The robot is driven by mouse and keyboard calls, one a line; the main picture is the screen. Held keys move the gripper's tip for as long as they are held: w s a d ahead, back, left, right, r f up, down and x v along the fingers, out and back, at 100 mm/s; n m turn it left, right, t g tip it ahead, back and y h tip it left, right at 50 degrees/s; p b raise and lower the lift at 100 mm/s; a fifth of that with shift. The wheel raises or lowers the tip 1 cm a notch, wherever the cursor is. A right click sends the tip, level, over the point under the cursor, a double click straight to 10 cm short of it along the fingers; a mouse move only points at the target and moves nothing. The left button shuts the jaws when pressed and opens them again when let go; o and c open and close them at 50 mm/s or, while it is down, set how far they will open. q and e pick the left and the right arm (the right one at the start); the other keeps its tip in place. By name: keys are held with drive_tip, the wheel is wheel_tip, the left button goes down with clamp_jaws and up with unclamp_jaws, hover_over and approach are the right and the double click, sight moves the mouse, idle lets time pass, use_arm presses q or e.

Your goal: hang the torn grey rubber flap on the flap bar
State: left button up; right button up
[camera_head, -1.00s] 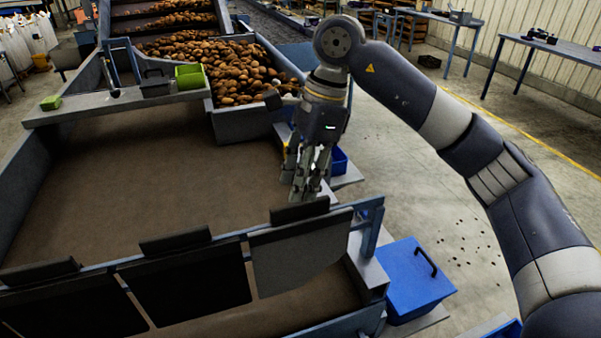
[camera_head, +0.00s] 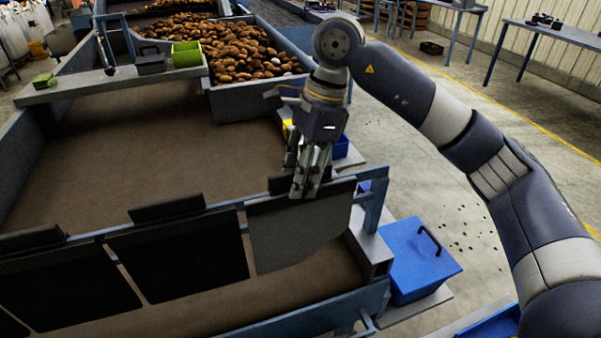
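The grey rubber flap (camera_head: 296,237) hangs in front of the sorting table's near side, at the right end of the flap row, with a slanted lower right edge. A black strip (camera_head: 342,187) runs along its top, at the blue-grey flap bar (camera_head: 222,207). My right gripper (camera_head: 306,192) points down, and its fingertips overlap the black strip from above. I cannot tell whether the fingers grip it or are only beside it. How the strip meets the bar is partly hidden behind the fingers. My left gripper is not in view.
Two black flaps (camera_head: 180,262) (camera_head: 65,287) hang to the left on the same bar. A blue lidded bin (camera_head: 412,262) stands right of the table frame. Potatoes (camera_head: 240,52) fill the feed at the back. The brown table bed (camera_head: 150,150) is empty.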

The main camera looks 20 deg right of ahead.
drive_tip(key=shift+c, duration=0.5)
clamp_jaws()
drive_tip(key=shift+r, duration=0.1)
drive_tip(key=shift+r, duration=0.1)
